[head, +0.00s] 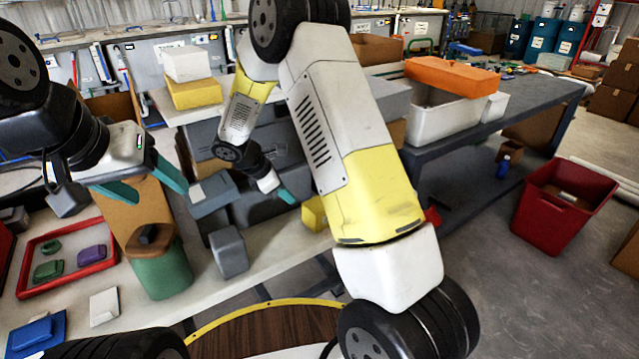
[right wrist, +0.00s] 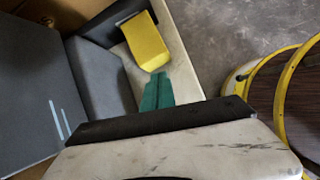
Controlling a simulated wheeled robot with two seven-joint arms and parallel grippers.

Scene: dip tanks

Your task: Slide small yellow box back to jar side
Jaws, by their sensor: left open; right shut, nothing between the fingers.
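The small yellow box (head: 314,213) lies at the right end of the pale bench, partly hidden behind my right arm. In the right wrist view the yellow box (right wrist: 147,42) lies just beyond the teal fingertips of my right gripper (right wrist: 158,78). I cannot tell whether they touch. My right gripper (head: 289,197) is shut and empty, left of the box in the head view. A green jar (head: 163,270) with a dark knob on top stands further left on the bench. My left gripper (head: 163,196) is open and empty, above and near the jar.
A grey block (head: 229,252) stands between jar and yellow box. Grey boxes (right wrist: 105,82) stand close beside my right gripper. A red tray (head: 22,290) with small pieces lies left of the jar. The bench's front edge is near the yellow box.

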